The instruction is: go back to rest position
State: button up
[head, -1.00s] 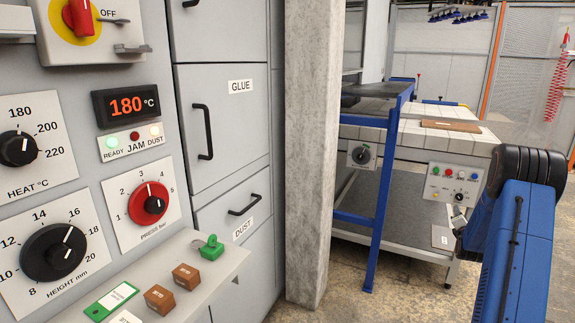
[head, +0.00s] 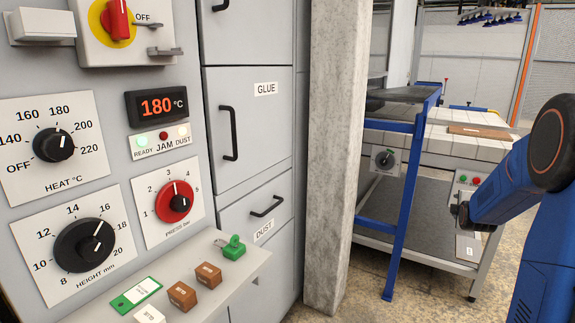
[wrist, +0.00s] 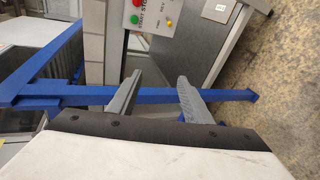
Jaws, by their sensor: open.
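My gripper (wrist: 158,90) is open and empty in the wrist view. Its two grey fingers stand apart, with a blue frame bar (wrist: 160,95) behind them and nothing between them that it holds. In the head view my blue arm comes in from the right edge, bent, with its dark end toward the table on the right; the fingers are too small to make out there.
A grey machine panel (head: 90,190) with dials fills the left. A shelf (head: 225,285) with small blocks juts out below it. A concrete pillar (head: 335,150) stands mid-picture. Beyond are a blue frame (head: 405,190) and a table (head: 440,140) bearing a brown board (head: 480,131).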

jog(key=s+a+r+m+g+y, duration=0.2)
jog(key=s+a+r+m, duration=0.1)
jog(key=s+a, duration=0.75)
jog(key=s+a+r+m+g+y, duration=0.1)
jog(key=s+a+r+m, duration=0.25)
jog(key=s+a, duration=0.65)
jog(key=s+a+f+m+g+y, duration=0.1)
jog(key=s+a, duration=0.3)
jog(key=s, duration=0.5)
jog(key=s+a+f+m+g, duration=0.2)
jog(key=s+a+m, duration=0.2)
jog(key=s, duration=0.6)
jog(key=s+a+f+m+g+y, duration=0.1)
jog(key=s+a, duration=0.4)
jog(key=s, duration=0.5)
jog(key=shift+s+a+f+m+g+y, duration=0.2)
jog(key=shift+a+f+m+g+y, duration=0.15)
jog(key=shift+f+m, duration=0.35)
